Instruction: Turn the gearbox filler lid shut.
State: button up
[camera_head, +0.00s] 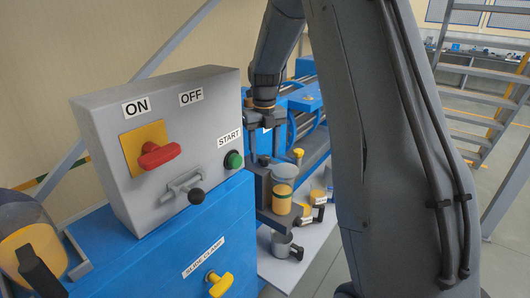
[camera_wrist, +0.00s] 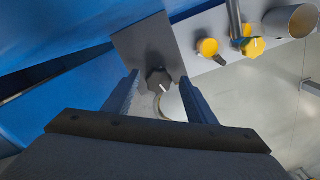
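In the wrist view a dark faceted knob with a white mark (camera_wrist: 158,80), which looks like the filler lid, sits at the end of a grey plate (camera_wrist: 143,45). My gripper (camera_wrist: 160,84) is open, with one finger on each side of the knob and gaps visible between. I cannot tell whether the fingertips reach down to its height. A pale round rim shows just below the knob. In the head view my gripper (camera_head: 264,150) points down beside the control box, above a grey bracket and a clear jar with amber contents (camera_head: 282,194). The lid is hidden there.
The grey control box (camera_head: 165,130) with its red handle (camera_head: 159,155) and green button (camera_head: 233,160) stands left of my gripper. A pale shelf (camera_head: 290,262) below carries a grey mug (camera_head: 283,246) and yellow-topped items. Blue machinery (camera_head: 300,95) lies behind.

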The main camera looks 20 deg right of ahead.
jog(key=shift+r+b, duration=1.3)
jog(key=shift+r, duration=2.6)
jog(key=shift+c, duration=0.2)
